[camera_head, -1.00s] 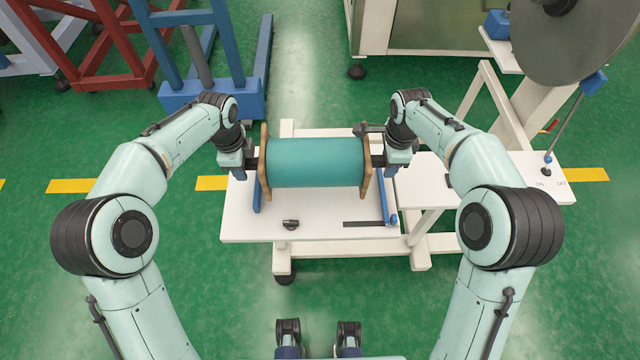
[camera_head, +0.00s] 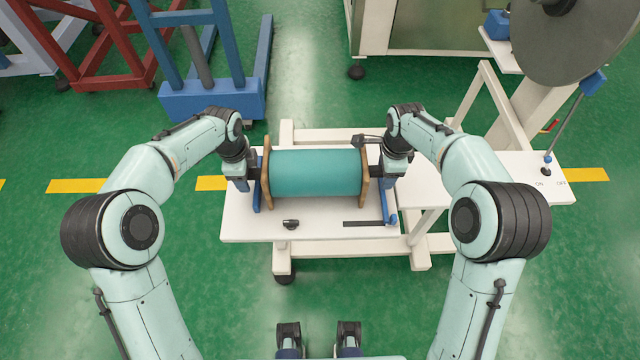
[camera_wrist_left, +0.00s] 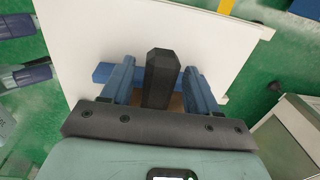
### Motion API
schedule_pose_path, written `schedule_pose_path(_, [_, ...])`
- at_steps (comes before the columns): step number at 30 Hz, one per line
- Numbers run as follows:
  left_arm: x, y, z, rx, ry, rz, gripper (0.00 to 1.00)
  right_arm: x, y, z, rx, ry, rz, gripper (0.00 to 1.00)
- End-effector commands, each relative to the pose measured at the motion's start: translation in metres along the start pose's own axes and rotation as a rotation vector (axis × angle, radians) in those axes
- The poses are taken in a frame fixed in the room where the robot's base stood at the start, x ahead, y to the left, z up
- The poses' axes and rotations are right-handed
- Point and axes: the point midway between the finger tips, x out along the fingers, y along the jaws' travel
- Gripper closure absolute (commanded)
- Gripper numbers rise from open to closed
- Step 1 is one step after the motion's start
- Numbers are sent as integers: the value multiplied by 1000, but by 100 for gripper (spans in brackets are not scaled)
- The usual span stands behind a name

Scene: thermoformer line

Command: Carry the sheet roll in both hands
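The sheet roll (camera_head: 316,173) is a teal cylinder with wooden end discs and dark shaft ends. It lies level, left to right, over the white cart, between two blue supports. My left gripper (camera_head: 243,178) is at its left shaft end, and my right gripper (camera_head: 382,166) is at its right one. In the left wrist view, the two blue fingers of my left gripper (camera_wrist_left: 160,85) straddle the dark six-sided shaft end (camera_wrist_left: 162,75); a narrow gap shows beside it, but the contact itself is hidden. My right fingers are mostly hidden. I cannot tell whether the supports touch the roll.
The white cart top (camera_head: 320,226) carries a small black knob (camera_head: 291,224) and a dark strip (camera_head: 365,224). A white panel with a lever (camera_head: 548,165) stands to the right. A blue frame (camera_head: 215,100) is behind on the left, a machine (camera_head: 440,35) behind. Green floor is clear in front.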

Motion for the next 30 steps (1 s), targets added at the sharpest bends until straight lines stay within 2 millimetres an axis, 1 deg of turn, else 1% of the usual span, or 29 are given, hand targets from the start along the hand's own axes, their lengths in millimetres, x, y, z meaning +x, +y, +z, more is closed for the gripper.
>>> schedule_pose_path(10, [0,0,0,0,0,-1,40,0,0,0,0,1,0,40])
schedule_pose_path(14, [-7,-1,0,-1,0,-3,40,0,0,0,0,1,0,40])
schedule_pose_path(17, [-21,-1,0,-1,0,-5,40,0,0,0,0,1,0,40])
schedule_pose_path(24, [-72,-1,0,0,1,-7,40,0,0,0,0,1,0,40])
schedule_pose_path(30, [-106,-1,0,-1,0,-4,40,0,0,0,0,1,0,40])
